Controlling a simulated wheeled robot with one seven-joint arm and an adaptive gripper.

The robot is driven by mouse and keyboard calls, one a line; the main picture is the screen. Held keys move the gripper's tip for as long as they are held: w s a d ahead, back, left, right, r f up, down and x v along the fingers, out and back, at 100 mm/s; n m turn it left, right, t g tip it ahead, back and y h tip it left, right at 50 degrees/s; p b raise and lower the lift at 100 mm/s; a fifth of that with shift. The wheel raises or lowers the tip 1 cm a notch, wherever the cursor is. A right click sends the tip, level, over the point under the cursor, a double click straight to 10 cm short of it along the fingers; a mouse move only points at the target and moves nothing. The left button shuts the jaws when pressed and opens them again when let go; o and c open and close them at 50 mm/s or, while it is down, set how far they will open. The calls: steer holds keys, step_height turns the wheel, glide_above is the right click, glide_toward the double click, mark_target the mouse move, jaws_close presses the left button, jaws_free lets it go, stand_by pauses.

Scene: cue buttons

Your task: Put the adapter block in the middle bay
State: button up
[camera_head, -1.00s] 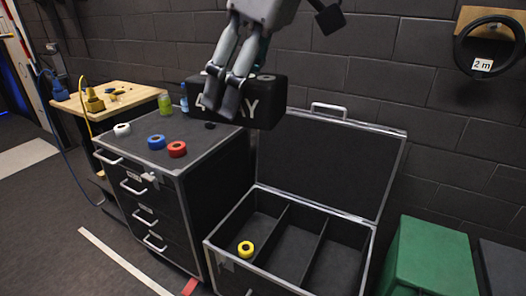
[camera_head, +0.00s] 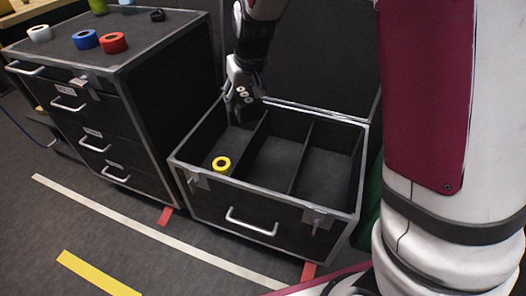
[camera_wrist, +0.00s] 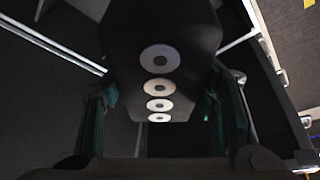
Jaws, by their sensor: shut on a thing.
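My gripper (camera_head: 241,76) is shut on the adapter block (camera_head: 243,104), a black block with a row of pale round rings. In the head view the block hangs at the back of the open case, over or in the rear of the left bay near the left divider; its exact height I cannot tell. In the wrist view the block (camera_wrist: 165,30) sits between both fingers, its ringed face toward the camera. The middle bay (camera_head: 276,165) is empty, between two dividers.
The right bay (camera_head: 325,178) is empty. The raised lid (camera_head: 325,60) stands behind. A black drawer cabinet (camera_head: 150,100) with tape rolls on top stands left. My arm blocks the right side.

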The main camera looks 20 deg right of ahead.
steer(key=w+d+f+m+h+b, duration=0.1)
steer(key=d+f+b, duration=0.2)
steer(key=f, duration=0.6)
steer(key=d+f+m+b, duration=0.2)
steer(key=d+f+b, duration=0.15)
steer(key=f, duration=0.55)
steer(key=w+d+f+m+h+b, duration=0.1)
steer(key=d+f+b, duration=0.2)
steer(key=f, duration=0.6)
steer(key=b, duration=0.5)
glide_toward(271, 174)
steer(key=shift+m, duration=0.3)
steer(key=x, duration=0.5)
steer(key=o, duration=1.4)
steer(key=shift+s+f, duration=0.1)
steer(key=shift+o, duration=0.2)
